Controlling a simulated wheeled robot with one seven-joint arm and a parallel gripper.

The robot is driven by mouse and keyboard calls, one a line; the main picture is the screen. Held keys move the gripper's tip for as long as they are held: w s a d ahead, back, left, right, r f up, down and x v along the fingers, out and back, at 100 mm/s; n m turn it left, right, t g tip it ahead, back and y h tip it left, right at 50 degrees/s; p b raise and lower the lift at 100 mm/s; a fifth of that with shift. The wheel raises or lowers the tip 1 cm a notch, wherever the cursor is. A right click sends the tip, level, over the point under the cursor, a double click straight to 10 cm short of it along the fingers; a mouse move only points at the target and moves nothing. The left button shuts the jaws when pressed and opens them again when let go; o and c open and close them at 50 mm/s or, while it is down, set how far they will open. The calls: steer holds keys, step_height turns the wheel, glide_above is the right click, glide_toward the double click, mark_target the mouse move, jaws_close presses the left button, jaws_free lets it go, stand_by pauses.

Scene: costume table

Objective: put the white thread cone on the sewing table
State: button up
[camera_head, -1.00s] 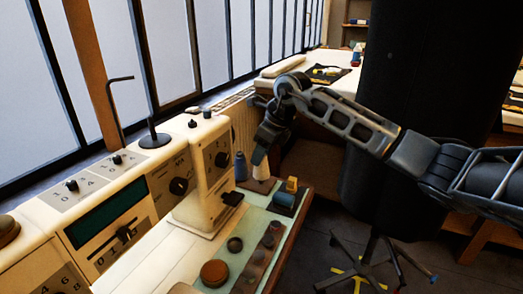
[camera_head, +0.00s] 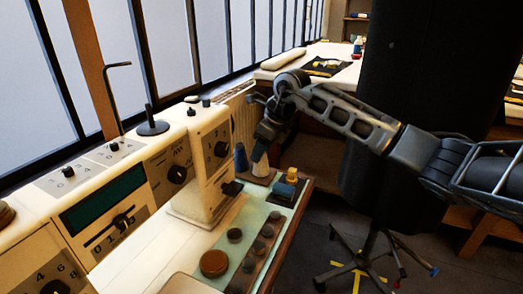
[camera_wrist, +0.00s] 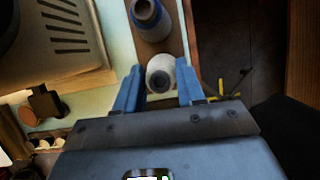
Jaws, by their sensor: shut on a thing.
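The white thread cone (camera_head: 260,169) is between the fingers of my gripper (camera_head: 261,152), at the far end of the sewing table (camera_head: 290,222). In the wrist view the cone (camera_wrist: 161,72) shows from above, with a blue finger of my gripper (camera_wrist: 159,86) on each side. My gripper is shut on it. The cone looks upright and close to the wooden tabletop; whether its base touches the top I cannot tell. A blue thread cone (camera_head: 240,158) stands just left of it and also shows in the wrist view (camera_wrist: 148,16).
The cream sewing machine (camera_head: 204,170) stands left of my gripper. A dark chair-like form (camera_head: 415,75) stands right. Another table (camera_head: 345,55) is behind.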

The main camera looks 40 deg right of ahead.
steer(key=o, duration=1.1)
steer(key=shift+o, duration=0.2)
steer(key=v, duration=0.7)
steer(key=shift+r, duration=0.35)
steer(key=shift+s+d, duration=0.1)
steer(key=shift+s, duration=0.1)
